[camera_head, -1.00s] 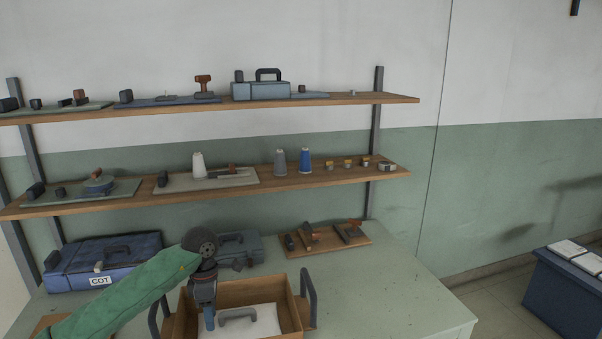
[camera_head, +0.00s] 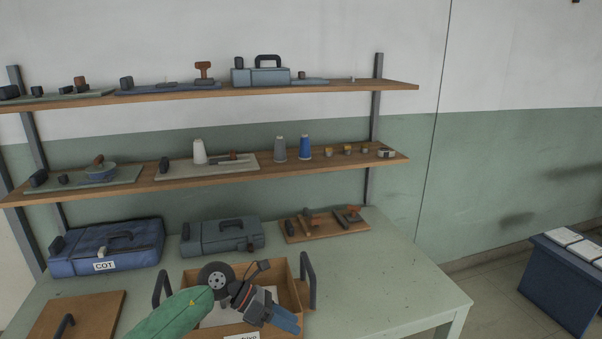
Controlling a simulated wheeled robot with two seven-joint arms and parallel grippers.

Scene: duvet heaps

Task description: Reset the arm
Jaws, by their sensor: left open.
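My left arm, in a green sleeve, comes in from the bottom left of the head view. Its gripper (camera_head: 284,320) is over the front right part of an open wooden box (camera_head: 291,270) with dark side handles. The gripper is open and tilted down to the right, and I see nothing between its fingers. The gripper and wrist hide much of the box's inside, where a pale surface shows in part. My right arm and gripper are not in view.
A blue case (camera_head: 140,238) labelled COT, a grey-blue case (camera_head: 205,240) and a wooden tool board (camera_head: 325,228) stand behind the box. A wooden lid-like board (camera_head: 90,310) lies at left. Two laden shelves (camera_head: 350,87) hang above. The table's right side (camera_head: 400,290) is clear.

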